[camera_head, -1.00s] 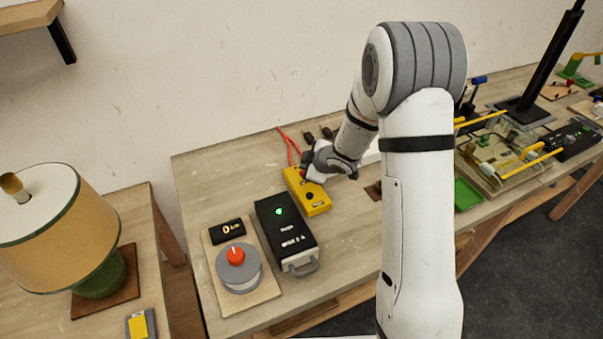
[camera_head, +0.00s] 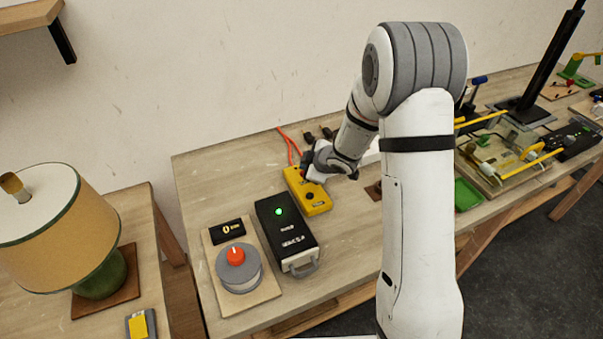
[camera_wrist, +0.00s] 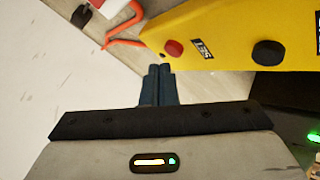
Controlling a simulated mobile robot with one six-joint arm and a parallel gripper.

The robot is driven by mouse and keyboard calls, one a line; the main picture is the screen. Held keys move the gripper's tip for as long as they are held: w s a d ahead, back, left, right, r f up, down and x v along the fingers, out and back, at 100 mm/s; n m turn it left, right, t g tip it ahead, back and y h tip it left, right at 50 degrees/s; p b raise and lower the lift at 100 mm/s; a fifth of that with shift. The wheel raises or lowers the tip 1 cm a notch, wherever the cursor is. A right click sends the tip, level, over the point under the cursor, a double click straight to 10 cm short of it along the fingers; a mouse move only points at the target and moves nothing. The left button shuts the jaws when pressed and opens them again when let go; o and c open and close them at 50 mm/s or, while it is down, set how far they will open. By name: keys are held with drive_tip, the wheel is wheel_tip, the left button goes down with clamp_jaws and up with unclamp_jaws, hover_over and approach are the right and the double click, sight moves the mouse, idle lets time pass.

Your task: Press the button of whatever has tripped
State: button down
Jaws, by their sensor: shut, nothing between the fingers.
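A yellow box (camera_head: 308,192) lies on the bench, left of my arm. In the wrist view the yellow box (camera_wrist: 225,35) has a red button (camera_wrist: 174,49) and a larger black button (camera_wrist: 269,53), with an upside-down label between them. My gripper (camera_wrist: 158,70) is shut and empty, its fingertips close to the box's edge near the red button. I cannot tell whether they touch the box. In the head view my gripper (camera_head: 307,168) is at the far end of the box and hides the red button.
A black box (camera_head: 286,234) with a lit green light stands left of the yellow box. Beside it are a red-pointer dial (camera_head: 238,265) and a small display (camera_head: 227,231) on a board. Red cable (camera_head: 290,145) runs behind the yellow box. A lamp (camera_head: 60,220) stands at the left.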

drive_tip(key=shift+f, duration=0.1)
drive_tip(key=shift+w+f+b, duration=0.1)
drive_tip(key=shift+f+b, duration=0.2)
drive_tip(key=shift+f, duration=0.05)
drive_tip(key=shift+f+b, duration=0.35)
drive_tip(key=shift+f, duration=0.05)
idle(0.6)
idle(0.4)
drive_tip(key=shift+r+p, duration=0.8)
wheel_tip(320, 180, up, 5)
drive_tip(key=p, duration=0.4)
drive_tip(key=shift+p, duration=0.35)
